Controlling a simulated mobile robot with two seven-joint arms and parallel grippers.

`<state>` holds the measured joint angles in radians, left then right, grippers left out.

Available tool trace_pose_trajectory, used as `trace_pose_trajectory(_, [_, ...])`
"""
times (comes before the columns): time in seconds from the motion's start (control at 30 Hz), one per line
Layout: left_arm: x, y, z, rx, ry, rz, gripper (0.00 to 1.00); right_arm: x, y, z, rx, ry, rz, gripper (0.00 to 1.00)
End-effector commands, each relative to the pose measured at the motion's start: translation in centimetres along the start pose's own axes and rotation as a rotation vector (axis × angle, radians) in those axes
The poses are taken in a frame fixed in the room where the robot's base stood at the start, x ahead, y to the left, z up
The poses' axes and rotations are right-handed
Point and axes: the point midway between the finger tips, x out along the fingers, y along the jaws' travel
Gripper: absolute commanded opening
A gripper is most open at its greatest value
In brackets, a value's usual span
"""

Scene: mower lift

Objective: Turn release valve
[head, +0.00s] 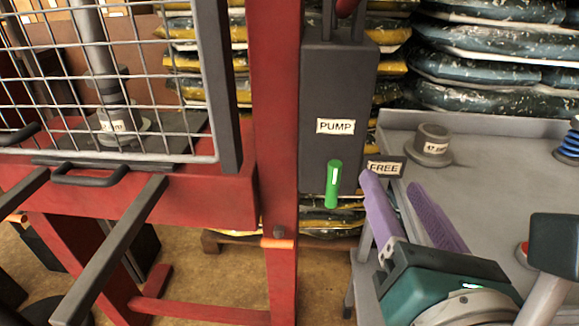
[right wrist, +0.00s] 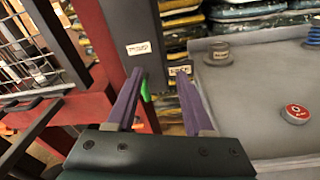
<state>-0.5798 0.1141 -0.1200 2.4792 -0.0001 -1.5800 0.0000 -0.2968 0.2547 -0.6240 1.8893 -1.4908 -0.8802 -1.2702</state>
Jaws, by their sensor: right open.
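The release valve is a green handle (head: 333,184) hanging near upright at the lower end of the dark pump box (head: 337,95), which bears a "PUMP" label. A "FREE" label (head: 385,168) sits to the right of the handle. My right gripper (head: 388,186) is open, with its purple fingers pointing toward the box, right of the handle in the head view. In the right wrist view the green handle (right wrist: 145,91) shows beside the left finger of the gripper (right wrist: 162,80), partly hidden by it. I cannot tell whether they touch. My left gripper is not in view.
A red press frame (head: 272,120) with a wire mesh guard (head: 150,80) stands at left. A grey cart top (head: 490,190) lies at right, holding a labelled grey weight (head: 432,145), a blue spring (head: 570,143) and a red button (right wrist: 296,113). Stacked bags (head: 480,70) fill the back.

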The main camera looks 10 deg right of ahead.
Motion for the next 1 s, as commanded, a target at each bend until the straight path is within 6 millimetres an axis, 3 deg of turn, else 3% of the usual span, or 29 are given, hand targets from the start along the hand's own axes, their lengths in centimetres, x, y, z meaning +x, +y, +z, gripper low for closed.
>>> trace_pose_trajectory(0.03, [3.2,0.1,1.0,0.001,0.000,-0.001,0.50,0.2,-0.1,-3.3,-0.075,-0.016,0.040,0.52])
trace_pose_trajectory(0.2, [5.5,0.0,1.8,0.006,-0.001,-0.004,0.50,0.1,1.2,-5.8,-0.247,-0.057,0.126,0.52])
trace_pose_trajectory(0.37, [5.7,-0.1,1.9,0.008,-0.001,-0.007,0.50,0.6,1.8,-5.9,-0.293,-0.070,0.148,0.52])
trace_pose_trajectory(0.8, [5.8,-0.1,1.9,0.009,0.000,-0.007,0.50,8.1,2.9,-5.5,-0.289,-0.070,0.145,0.52])
trace_pose_trajectory(1.0, [5.9,0.0,1.9,0.007,0.000,-0.005,0.50,9.7,3.1,-5.4,-0.288,-0.067,0.145,0.52])
